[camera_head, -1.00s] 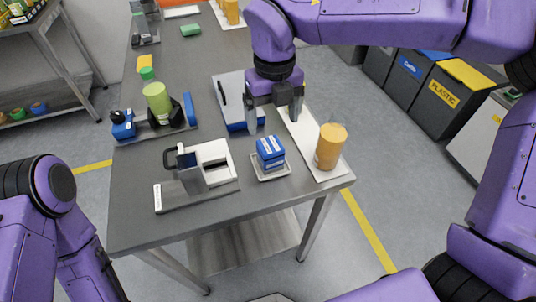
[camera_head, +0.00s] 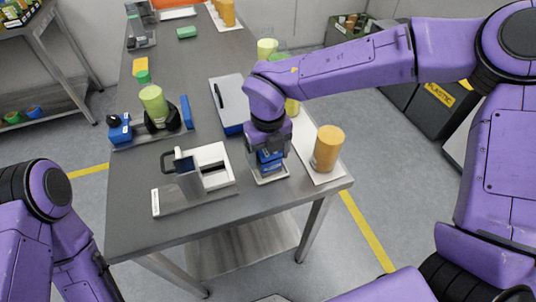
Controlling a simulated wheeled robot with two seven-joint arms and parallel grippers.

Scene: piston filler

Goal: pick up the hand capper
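A blue block-like item (camera_head: 270,157) with white labels stands in a small pale tray (camera_head: 270,179) near the table's front right; I take it for the hand capper, though its label is not readable. My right gripper (camera_head: 268,150) points down right over it, and the blue item shows at and below the fingers. The fingers are mostly hidden by the wrist and blend with the item, so whether they are closed on it does not show. The item still appears to be in its tray. My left arm is at the lower left; its gripper is out of view.
A white and grey device (camera_head: 203,167) with a black handle stands left of the tray. An orange cylinder (camera_head: 327,148) stands on a white board to the right. A green bottle (camera_head: 154,102) sits in a holder further back. The grey table's (camera_head: 190,225) front strip is clear.

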